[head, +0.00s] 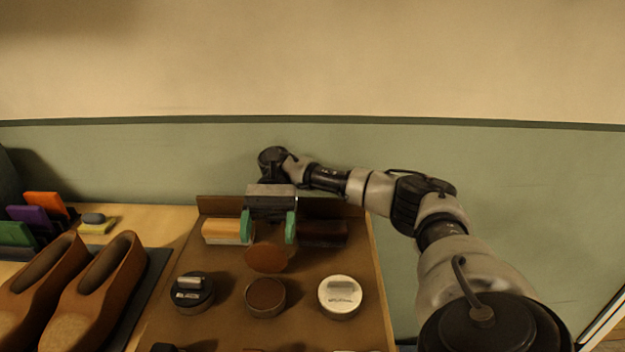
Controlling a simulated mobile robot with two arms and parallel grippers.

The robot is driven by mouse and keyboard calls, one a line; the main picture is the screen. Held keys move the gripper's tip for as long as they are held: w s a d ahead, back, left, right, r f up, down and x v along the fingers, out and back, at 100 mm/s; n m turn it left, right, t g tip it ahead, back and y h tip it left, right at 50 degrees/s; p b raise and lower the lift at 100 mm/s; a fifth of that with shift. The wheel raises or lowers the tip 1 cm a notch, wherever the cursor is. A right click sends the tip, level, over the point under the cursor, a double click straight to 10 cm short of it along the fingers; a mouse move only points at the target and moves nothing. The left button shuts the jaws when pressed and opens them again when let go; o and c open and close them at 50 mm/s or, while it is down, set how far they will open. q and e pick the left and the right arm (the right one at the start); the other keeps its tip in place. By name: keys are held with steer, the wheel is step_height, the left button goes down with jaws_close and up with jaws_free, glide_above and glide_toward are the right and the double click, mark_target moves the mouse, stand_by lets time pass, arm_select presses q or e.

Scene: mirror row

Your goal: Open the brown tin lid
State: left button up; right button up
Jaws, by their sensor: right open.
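The brown tin (265,298) stands in the middle of a brown tray, and a round brown surface shows inside its rim. A brown disc, which looks like its lid (267,259), is just behind the tin; I cannot tell whether it is hinged to the tin or loose. My right gripper (269,230) is over the tray just behind this disc, its two green fingers apart, with nothing visibly held between them. My left gripper is not in view.
The tray (225,272) also holds a black tin (192,294), a pale silvery tin (340,296), a light brush (222,232) and a dark brush (325,234). Brown shoes (105,290) stand at left. A green wall (150,160) is behind.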

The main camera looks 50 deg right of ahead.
steer(key=s+d+r, duration=0.4)
steer(key=s+r, duration=0.4)
steer(key=s, duration=0.2)
steer(key=shift+s+d+b, duration=0.3)
steer(key=shift+s+b, duration=0.1)
steer(key=shift+b, duration=0.05)
steer(key=shift+r, duration=0.1)
